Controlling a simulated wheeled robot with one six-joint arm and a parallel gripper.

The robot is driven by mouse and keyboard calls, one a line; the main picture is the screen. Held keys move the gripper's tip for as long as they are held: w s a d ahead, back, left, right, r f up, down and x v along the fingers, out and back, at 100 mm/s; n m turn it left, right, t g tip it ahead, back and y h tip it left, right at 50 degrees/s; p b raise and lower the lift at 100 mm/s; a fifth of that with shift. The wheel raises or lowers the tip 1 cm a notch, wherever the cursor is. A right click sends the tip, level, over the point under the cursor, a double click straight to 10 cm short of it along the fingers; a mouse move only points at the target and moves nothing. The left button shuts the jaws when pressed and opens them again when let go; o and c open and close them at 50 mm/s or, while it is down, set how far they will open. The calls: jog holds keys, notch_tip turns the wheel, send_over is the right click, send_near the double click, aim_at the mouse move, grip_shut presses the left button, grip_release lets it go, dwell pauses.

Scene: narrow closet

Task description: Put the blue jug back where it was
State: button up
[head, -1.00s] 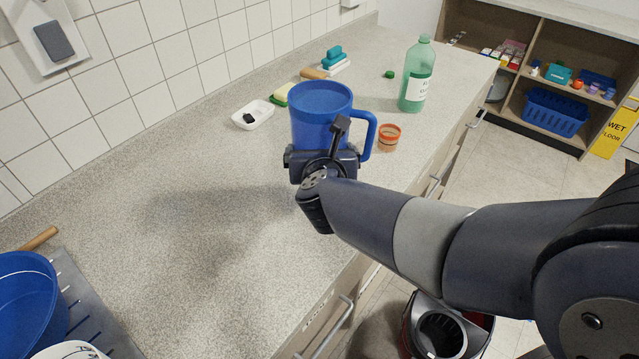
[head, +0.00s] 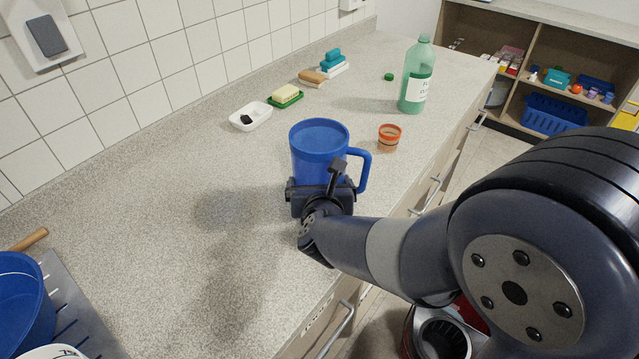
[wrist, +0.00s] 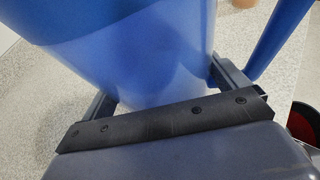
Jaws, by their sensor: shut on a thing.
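The blue jug (head: 318,148) is upright in the head view, its handle on the right side. My gripper (head: 322,186) is shut on the lower part of the jug. In the wrist view the jug (wrist: 150,55) fills the space between the two fingers of my gripper (wrist: 160,90), and its handle (wrist: 282,35) is at the upper right. The worktop (head: 170,190) is beneath it. The jug's base is hidden behind my gripper, so I cannot tell whether it touches the worktop.
An orange-rimmed cup (head: 388,138) stands right of the jug, a green bottle (head: 416,75) behind it. A white dish (head: 250,117), yellow sponge (head: 286,94) and brush (head: 312,78) line the wall. A blue basin (head: 22,300) is at the near left. The worktop's middle is clear.

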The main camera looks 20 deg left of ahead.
jog(key=shift+f, duration=0.1)
jog(key=o, duration=1.6)
jog(key=shift+o, duration=0.2)
jog(key=shift+s+r, duration=0.2)
jog(key=shift+r, duration=0.1)
jog(key=p+v, duration=0.1)
jog(key=v, duration=1)
jog(key=shift+s+d, duration=0.2)
jog(key=shift+s, duration=0.05)
jog(key=shift+r, duration=0.1)
